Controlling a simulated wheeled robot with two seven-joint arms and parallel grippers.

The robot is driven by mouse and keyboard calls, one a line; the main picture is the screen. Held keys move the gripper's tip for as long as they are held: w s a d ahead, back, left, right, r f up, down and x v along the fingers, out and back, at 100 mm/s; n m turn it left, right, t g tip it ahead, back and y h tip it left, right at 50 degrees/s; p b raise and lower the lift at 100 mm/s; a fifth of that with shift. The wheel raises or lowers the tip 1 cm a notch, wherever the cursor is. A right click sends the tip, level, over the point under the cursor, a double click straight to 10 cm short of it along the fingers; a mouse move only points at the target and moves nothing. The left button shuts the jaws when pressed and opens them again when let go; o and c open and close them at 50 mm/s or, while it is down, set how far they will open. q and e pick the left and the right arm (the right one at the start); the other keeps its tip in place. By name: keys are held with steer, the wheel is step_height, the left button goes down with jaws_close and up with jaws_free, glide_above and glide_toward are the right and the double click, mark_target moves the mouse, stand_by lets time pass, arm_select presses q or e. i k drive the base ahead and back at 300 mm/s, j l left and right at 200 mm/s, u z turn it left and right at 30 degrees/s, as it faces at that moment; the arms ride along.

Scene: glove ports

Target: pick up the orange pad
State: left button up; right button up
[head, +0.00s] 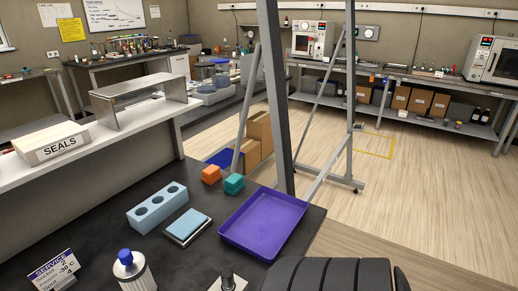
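The orange pad (211,174) is a small block lying on the dark bench top (113,213), near its far edge. A teal pad (234,184) of similar size lies just to its right and nearer. The orange pad looks unobstructed in the head view. Neither my left nor my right gripper is in view, so nothing shows them near the pad.
A purple tray (236,237) lies right of the pads, beside an upright metal post (279,100). Nearer are a light-blue block with holes (160,213), a flat blue-topped piece (187,226) and a blue-capped bottle (134,272). A black ribbed shape (335,275) fills the bottom right.

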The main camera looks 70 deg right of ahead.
mark_target(212, 174)
steer(key=z, duration=1.95)
